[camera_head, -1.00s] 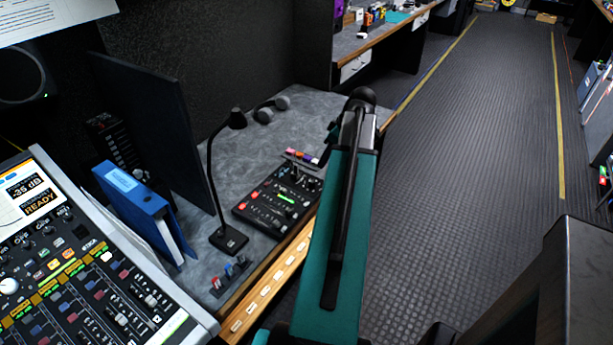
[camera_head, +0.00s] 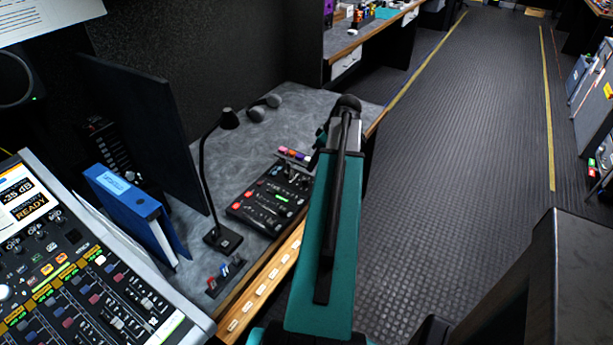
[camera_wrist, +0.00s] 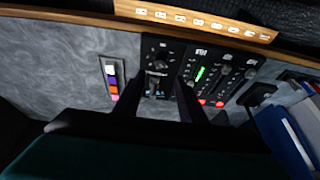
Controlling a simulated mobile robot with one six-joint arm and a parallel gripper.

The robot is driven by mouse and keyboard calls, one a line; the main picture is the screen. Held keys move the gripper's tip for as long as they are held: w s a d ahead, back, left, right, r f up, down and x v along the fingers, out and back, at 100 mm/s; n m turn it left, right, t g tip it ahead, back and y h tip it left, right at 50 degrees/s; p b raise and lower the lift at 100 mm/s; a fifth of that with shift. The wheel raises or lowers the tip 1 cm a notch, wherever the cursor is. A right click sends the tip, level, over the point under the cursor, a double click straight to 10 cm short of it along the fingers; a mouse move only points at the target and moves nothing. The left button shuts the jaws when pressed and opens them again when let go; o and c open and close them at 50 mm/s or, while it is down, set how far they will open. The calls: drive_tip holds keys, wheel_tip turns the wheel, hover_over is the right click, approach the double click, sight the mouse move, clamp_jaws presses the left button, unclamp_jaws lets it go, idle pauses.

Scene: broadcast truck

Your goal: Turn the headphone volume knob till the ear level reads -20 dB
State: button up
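The display (camera_head: 24,200) on the mixing console at the left of the head view reads -35 dB, with READY under it. A small black control panel (camera_head: 268,203) with red buttons and a green light lies on the grey desk. It also fills the middle of the wrist view (camera_wrist: 215,72). Its dark knob area (camera_wrist: 158,66) lies just beyond my fingertips; which part is the headphone knob is too dark to tell. My gripper (camera_wrist: 158,92) is open, its two black fingers apart over that end of the panel. Contact is unclear. In the head view my teal arm hides the fingers.
A strip of coloured keys (camera_wrist: 112,78) lies beside the panel. A gooseneck microphone (camera_head: 222,238), a blue binder (camera_head: 130,200) and a dark monitor (camera_head: 150,130) stand left of it. The desk's wooden front edge (camera_head: 262,285) runs close by.

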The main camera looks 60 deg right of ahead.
sight(306, 178)
drive_tip(key=shift+p+x, duration=0.8)
drive_tip(key=shift+x, duration=4.25)
drive_tip(key=shift+c, duration=0.3)
clamp_jaws()
drive_tip(key=shift+m+b, duration=0.35)
drive_tip(key=shift+m, duration=0.15)
drive_tip(key=m+h, duration=0.1)
drive_tip(key=m+b, duration=0.1)
drive_tip(key=m, duration=0.1)
drive_tip(key=shift+a+m+h, duration=0.2)
drive_tip(key=shift+m+h, duration=0.1)
drive_tip(key=shift+h, duration=0.1)
drive_tip(key=shift+w+r+m+g+h+b, duration=0.1)
drive_tip(key=shift+m+g+h+b, duration=0.45)
drive_tip(key=shift+m, duration=1.55)
drive_tip(key=shift+h, duration=0.25)
